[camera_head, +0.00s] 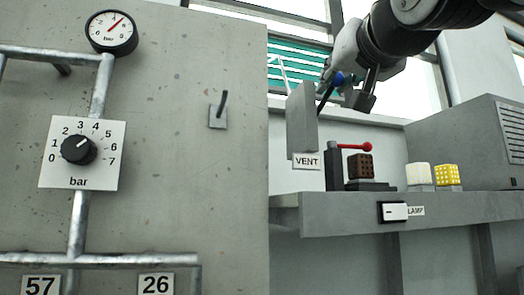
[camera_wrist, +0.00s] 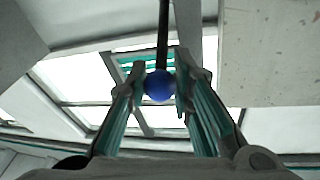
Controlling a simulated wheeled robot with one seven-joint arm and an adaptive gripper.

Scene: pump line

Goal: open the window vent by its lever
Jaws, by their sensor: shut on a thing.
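The vent lever is a dark rod with a blue ball knob (camera_head: 338,78), rising from a grey box (camera_head: 301,118) above the VENT label (camera_head: 306,161). My gripper (camera_head: 346,86) comes down from the upper right and is shut on the blue knob. In the wrist view the knob (camera_wrist: 159,85) sits between the two fingertips (camera_wrist: 160,78), with the rod running up out of the picture. The window vent (camera_head: 298,62) shows teal slats behind a thin pale rod; its slats also show in the wrist view (camera_wrist: 150,62). My gripper partly hides the knob.
A concrete wall (camera_head: 170,130) stands left, a grey cabinet (camera_head: 465,145) right.

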